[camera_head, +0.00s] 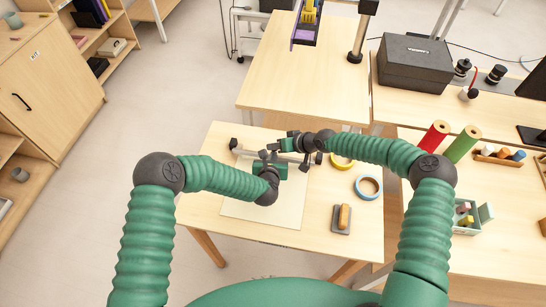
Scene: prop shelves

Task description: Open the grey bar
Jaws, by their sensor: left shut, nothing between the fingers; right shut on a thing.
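The grey bar (244,151) is a light, narrow bar with dark ends, lying across the far part of a pale board (250,211) on the near wooden table. My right gripper (291,143) reaches in from the right and is shut at the bar's right part. Its fingertips are small and partly hidden, but it appears to hold the bar. My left gripper (269,158) is shut and empty, close to the bar's middle. The two grippers are near each other and cover part of the bar. How far the bar is raised is hard to tell.
A yellow tape roll (342,162), a blue tape roll (368,188) and a grey block with a wooden handle (343,218) lie right of the board. The table's near left corner is clear.

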